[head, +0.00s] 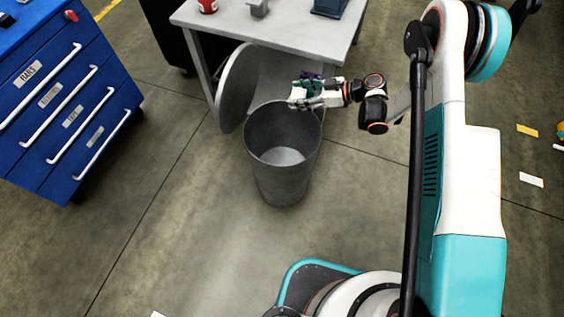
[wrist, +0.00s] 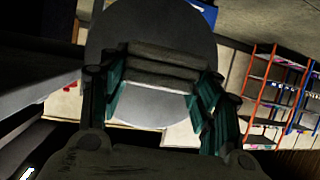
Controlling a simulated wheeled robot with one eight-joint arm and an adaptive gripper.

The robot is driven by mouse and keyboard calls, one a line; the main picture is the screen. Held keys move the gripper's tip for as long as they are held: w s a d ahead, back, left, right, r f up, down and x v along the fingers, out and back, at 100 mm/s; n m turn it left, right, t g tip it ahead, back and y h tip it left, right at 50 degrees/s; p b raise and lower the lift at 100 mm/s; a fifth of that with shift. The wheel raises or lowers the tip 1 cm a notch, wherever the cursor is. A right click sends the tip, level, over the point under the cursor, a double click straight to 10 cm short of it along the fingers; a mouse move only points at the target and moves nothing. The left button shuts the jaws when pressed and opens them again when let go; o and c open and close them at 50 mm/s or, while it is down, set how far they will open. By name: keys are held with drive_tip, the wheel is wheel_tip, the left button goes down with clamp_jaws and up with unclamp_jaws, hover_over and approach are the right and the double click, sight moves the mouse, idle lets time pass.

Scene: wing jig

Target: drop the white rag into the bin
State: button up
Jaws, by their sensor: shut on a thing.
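My gripper (head: 303,92) has teal fingers and is above the far rim of the grey bin in the head view. It is shut on the rag. Only a small pale part of the rag shows among the fingers there. In the wrist view the rag (wrist: 165,66) is a folded, layered strip between the fingertips (wrist: 163,88), looking dark grey in shade. The open bin (head: 283,185) stands upright on the floor. Its visible inside holds nothing. I cannot tell the exact height of the gripper over the rim.
A large round grey lid (head: 238,88) stands on edge behind the bin, by a grey table (head: 290,30) with several items on it. A blue drawer cabinet (head: 70,100) stands at the left. The floor in front of the bin is clear. Shelving racks (wrist: 275,85) show in the wrist view.

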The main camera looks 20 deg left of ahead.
drive_tip(key=s+a+f+n+g+b, duration=0.2)
drive_tip(key=s+f, duration=0.1)
drive_tip(key=f, duration=0.8)
drive_tip(key=shift+s+a+b, duration=0.15)
drive_tip(key=shift+a+b, duration=0.2)
drive_tip(key=o, duration=1.1)
drive_tip(key=v, duration=1.2)
drive_tip(key=shift+r, duration=0.1)
